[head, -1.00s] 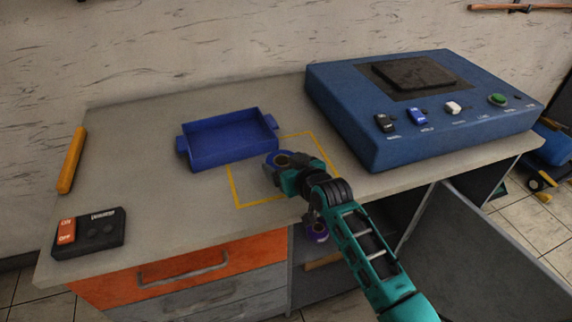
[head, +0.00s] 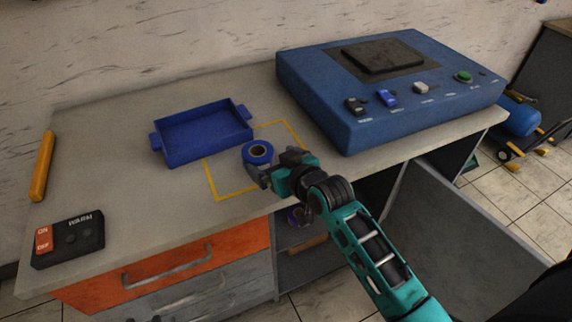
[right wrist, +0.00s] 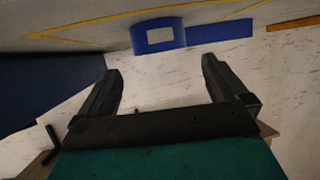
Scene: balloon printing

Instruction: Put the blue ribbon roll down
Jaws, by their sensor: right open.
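The blue ribbon roll (head: 248,155) lies flat on the table (head: 120,190), inside the yellow outlined square (head: 211,181). Its round hole faces up. My right gripper (head: 272,166) is just in front and to the right of the roll, low over the table, with its jaws open. In the right wrist view the open fingers (right wrist: 160,95) have nothing between them. A blue shape with a pale window shows beyond them there; I cannot tell whether it is the roll. My left gripper is not in view.
A blue tray (head: 205,158) stands behind the square. A blue machine (head: 315,100) with switches fills the right side. A control box (head: 68,242) and a yellow stick (head: 42,168) are at the left. A purple roll (head: 297,215) is on the shelf below.

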